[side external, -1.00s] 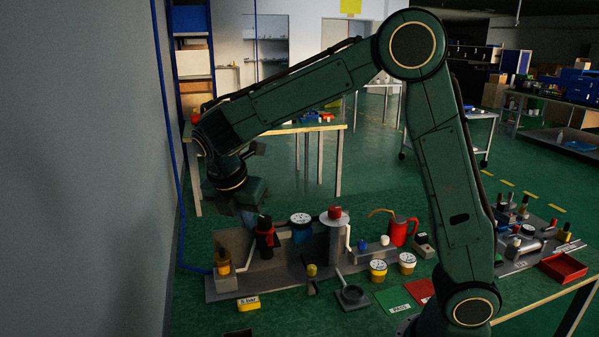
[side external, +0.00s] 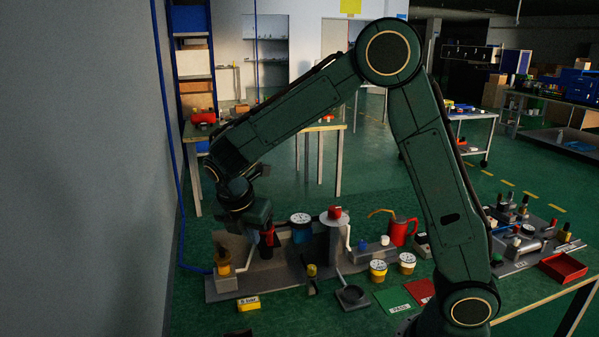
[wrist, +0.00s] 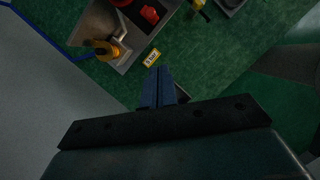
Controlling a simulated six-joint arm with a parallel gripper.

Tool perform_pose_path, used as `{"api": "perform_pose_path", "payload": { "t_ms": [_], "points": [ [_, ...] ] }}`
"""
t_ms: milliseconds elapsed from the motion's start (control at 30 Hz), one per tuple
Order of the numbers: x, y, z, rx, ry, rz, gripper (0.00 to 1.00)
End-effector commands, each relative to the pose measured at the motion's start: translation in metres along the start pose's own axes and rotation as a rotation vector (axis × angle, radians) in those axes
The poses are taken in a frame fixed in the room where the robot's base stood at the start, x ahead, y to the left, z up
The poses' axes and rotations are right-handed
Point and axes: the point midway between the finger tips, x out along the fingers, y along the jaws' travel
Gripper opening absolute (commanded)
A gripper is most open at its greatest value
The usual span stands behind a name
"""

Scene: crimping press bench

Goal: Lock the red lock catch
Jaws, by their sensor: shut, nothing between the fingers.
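A red part on a black upright body (side external: 267,237) stands on the grey fixture plate (side external: 225,284); I cannot tell for certain that it is the lock catch. A red piece (wrist: 150,14) shows near the top of the wrist view, and its lock state cannot be read. My gripper (wrist: 158,84) is shut and empty, its blue fingers together, apart from the red piece and below it in that view. In the side view my gripper (side external: 250,214) hangs over the left of the fixture; its fingertips are hard to make out.
A brass-coloured fitting (side external: 222,261) stands at the fixture's left, near the wall and blue hose. A yellow "5 bar" block (side external: 248,303) lies in front. A red-topped grey column (side external: 334,232), gauges and a red can (side external: 401,231) stand to the right.

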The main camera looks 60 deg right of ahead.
Motion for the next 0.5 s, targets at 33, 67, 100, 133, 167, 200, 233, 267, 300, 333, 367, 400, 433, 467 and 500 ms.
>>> {"api": "perform_pose_path", "payload": {
  "t_ms": [33,67,100,133,167,200,233,267,300,333,367,400,433,467,500],
  "points": [
    [0.009,-0.001,0.000,0.000,-0.001,-0.004,0.00],
    [0.013,-0.001,0.000,0.000,-0.001,-0.004,0.00],
    [0.020,-0.001,0.000,0.000,0.000,-0.004,0.00],
    [0.024,-0.001,0.000,0.001,0.000,-0.004,0.00],
    [0.029,-0.001,0.000,0.001,-0.001,-0.005,0.00],
    [0.035,-0.001,0.000,0.000,-0.001,-0.004,0.00],
    [0.040,-0.001,0.000,0.000,0.000,-0.005,0.00],
    [0.044,-0.001,0.000,0.000,0.000,-0.003,0.00],
    [0.048,-0.001,0.003,0.002,0.000,-0.003,0.00],
    [0.049,0.000,0.008,0.005,0.000,-0.001,0.00],
    [0.050,0.000,0.011,0.005,0.000,0.000,0.00],
    [0.051,0.000,0.016,0.005,0.000,0.000,0.00],
    [0.052,0.000,0.019,0.004,0.000,0.000,0.00],
    [0.053,0.000,0.022,0.004,0.000,0.001,0.00],
    [0.055,0.000,0.025,0.004,0.000,0.000,0.00]
  ]
}}
